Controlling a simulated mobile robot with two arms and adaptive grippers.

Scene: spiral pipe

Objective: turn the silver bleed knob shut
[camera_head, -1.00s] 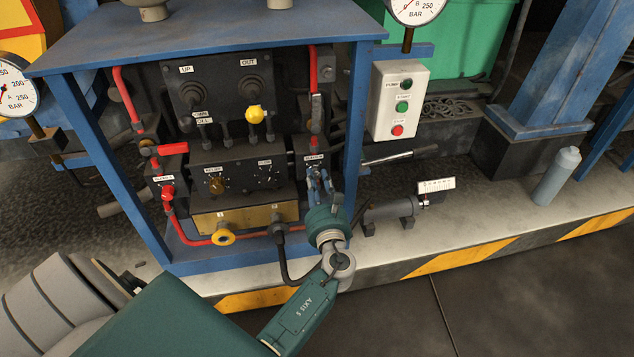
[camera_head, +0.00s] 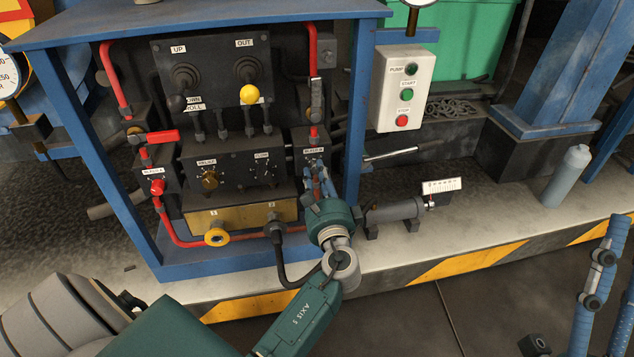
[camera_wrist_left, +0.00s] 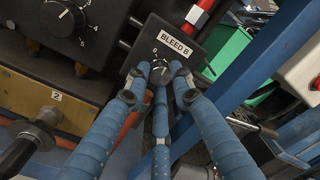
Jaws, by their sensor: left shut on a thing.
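The silver bleed knob (camera_wrist_left: 159,73) is on the black BLEED B panel (camera_wrist_left: 177,42), in the left wrist view. A small dial with markings surrounds it. My left gripper (camera_wrist_left: 160,82) has its blue fingers shut around the knob. In the head view my left gripper (camera_head: 317,172) reaches up to the BLEED B panel (camera_head: 313,152) at the right side of the blue frame. There its fingers hide most of the knob. My right gripper (camera_head: 590,290) shows only partly at the lower right edge, with blue fingers away from the panels.
A red knob (camera_head: 157,187) sits on the BLEED A panel at the left. The dial block (camera_head: 235,170) is between the two panels. A blue frame post (camera_head: 356,120) stands close right of my left gripper. A hose (camera_head: 282,262) hangs just left of my wrist.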

